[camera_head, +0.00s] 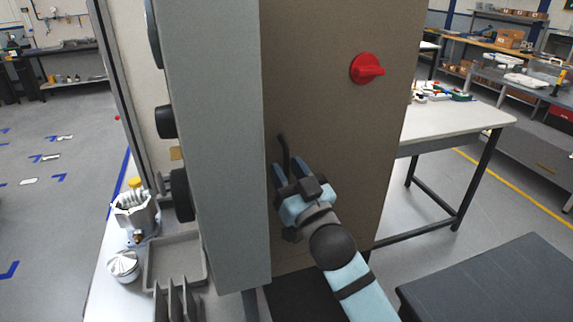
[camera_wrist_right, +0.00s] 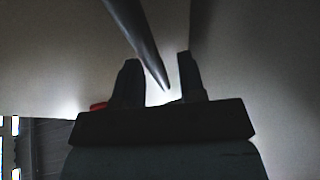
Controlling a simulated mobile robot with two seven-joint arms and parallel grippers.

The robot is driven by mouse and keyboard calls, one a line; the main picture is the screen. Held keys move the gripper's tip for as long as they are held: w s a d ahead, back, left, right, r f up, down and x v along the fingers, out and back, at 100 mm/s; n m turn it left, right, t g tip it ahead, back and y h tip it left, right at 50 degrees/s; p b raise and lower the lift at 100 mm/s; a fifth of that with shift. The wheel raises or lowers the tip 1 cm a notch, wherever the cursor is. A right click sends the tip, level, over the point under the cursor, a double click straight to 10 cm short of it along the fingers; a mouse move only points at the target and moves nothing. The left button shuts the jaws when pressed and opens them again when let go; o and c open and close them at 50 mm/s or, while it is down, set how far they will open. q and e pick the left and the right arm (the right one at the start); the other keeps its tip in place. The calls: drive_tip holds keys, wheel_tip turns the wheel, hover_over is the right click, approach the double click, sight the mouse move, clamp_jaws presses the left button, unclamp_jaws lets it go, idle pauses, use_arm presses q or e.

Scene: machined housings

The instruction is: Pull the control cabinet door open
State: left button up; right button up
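The control cabinet (camera_head: 215,150) stands tall in the middle of the head view, with a grey side. Its brown door (camera_head: 325,120) carries a red rotary knob (camera_head: 367,69) and a dark bar handle (camera_head: 285,150) near the left edge. No gap shows along that edge. My right gripper (camera_head: 291,172) is at the lower part of the handle. In the right wrist view, its two fingers (camera_wrist_right: 158,85) stand apart, with the dark handle bar (camera_wrist_right: 138,40) reaching between them. A gap shows beside the bar, so the fingers do not look closed on it. My left gripper is not in view.
A white table (camera_head: 455,118) with small parts stands behind the door at right. A dark flat surface (camera_head: 500,285) is at lower right. Left of the cabinet are a grey tray (camera_head: 178,262) and metal parts (camera_head: 125,265). Floor at far left is open.

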drive_tip(key=shift+w+a+r, duration=0.15)
drive_tip(key=shift+w, duration=0.1)
clamp_jaws()
drive_tip(key=shift+s, duration=0.1)
